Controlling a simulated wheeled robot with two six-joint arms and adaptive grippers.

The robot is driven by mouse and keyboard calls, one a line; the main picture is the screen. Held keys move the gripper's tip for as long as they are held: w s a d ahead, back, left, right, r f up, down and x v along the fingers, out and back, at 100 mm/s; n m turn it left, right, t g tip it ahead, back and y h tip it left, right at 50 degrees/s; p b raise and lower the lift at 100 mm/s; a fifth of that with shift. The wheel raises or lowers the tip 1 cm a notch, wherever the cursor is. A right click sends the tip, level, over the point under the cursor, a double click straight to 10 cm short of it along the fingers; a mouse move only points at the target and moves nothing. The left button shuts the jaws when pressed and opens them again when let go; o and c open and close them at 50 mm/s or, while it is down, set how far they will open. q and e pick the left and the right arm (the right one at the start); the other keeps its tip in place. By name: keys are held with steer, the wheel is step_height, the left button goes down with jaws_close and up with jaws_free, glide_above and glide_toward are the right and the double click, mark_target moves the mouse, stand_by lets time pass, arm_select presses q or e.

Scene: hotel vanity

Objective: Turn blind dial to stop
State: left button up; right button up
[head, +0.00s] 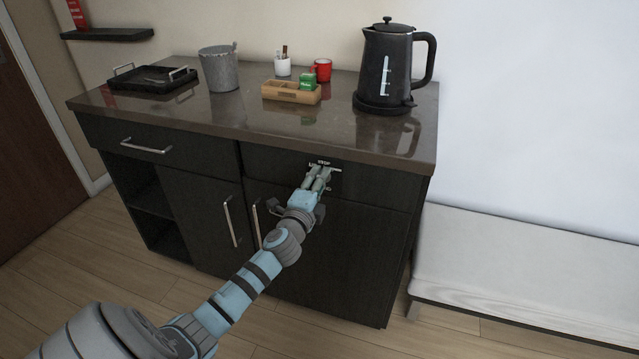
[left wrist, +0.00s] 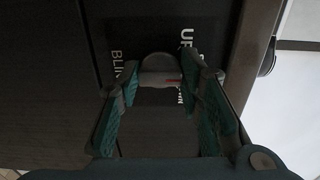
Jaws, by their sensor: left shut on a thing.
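The blind dial (left wrist: 158,77) is a small grey knob with a red mark, set on a dark panel on the cabinet front. In the left wrist view it sits between the two fingers of my left gripper (left wrist: 160,90). In the head view, my left gripper (head: 319,174) reaches the label panel (head: 335,184) under the counter edge and covers the dial. The gripper is shut on the dial. White lettering shows around it; "UP" and part of "BLIND" are readable in the left wrist view, the rest is partly hidden by the fingers. My right gripper is not in view.
On the counter (head: 240,118) stand a black kettle (head: 388,68), a wooden box (head: 291,93), a red mug (head: 322,70), an ice bucket (head: 218,70) and a black tray (head: 150,79). Door handles (head: 231,222) stick out below. A bench (head: 520,260) is at right.

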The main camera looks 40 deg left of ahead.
arm_select(q)
steer(key=shift+f, duration=0.1)
steer(key=o, duration=1.2)
steer(key=shift+c, duration=0.2)
steer(key=v, duration=1.2)
